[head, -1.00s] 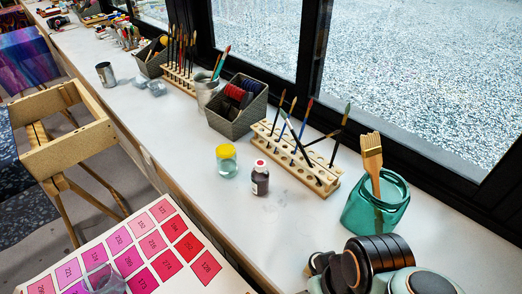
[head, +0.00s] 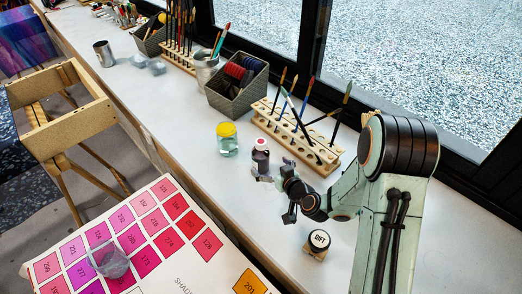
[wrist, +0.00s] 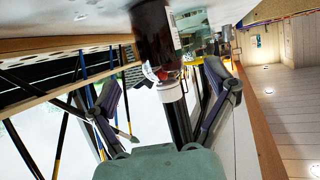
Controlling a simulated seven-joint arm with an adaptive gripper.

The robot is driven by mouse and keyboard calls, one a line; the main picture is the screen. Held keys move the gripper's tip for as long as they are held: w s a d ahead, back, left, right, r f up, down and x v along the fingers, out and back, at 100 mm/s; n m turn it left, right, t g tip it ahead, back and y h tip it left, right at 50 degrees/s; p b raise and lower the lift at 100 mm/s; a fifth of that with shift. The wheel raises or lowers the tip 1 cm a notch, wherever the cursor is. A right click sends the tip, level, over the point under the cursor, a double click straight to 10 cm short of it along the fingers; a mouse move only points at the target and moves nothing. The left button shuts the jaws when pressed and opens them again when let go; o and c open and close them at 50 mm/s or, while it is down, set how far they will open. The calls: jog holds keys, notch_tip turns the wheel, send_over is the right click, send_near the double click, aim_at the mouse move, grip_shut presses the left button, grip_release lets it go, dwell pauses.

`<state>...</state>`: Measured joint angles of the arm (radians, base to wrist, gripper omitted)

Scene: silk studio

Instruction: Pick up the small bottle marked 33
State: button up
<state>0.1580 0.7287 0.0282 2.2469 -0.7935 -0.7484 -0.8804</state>
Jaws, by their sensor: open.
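The small dark bottle (head: 261,157) with a white and red cap stands upright on the white counter; I cannot read a number on its cap. My gripper (head: 276,195) is low over the counter, just below and right of the bottle in the head view. In the wrist view, the bottle (wrist: 155,38) hangs in from the top, with its white cap (wrist: 170,92) between the open fingers of my gripper (wrist: 163,80). A gap shows on both sides of the cap, and nothing is held.
A yellow-lidded jar (head: 227,139) stands left of the bottle. A wooden brush rack (head: 297,140) is close behind it. A small object with a round, marked white top (head: 319,239) stands nearer. A shade chart (head: 190,262) lies at the front. Counter left of the jar is fairly clear.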

aim_at(265, 160)
jog(key=x, duration=0.6)
jog(key=shift+w+a, duration=0.1)
jog(key=shift+w, duration=0.05)
jog(key=c, duration=1.3)
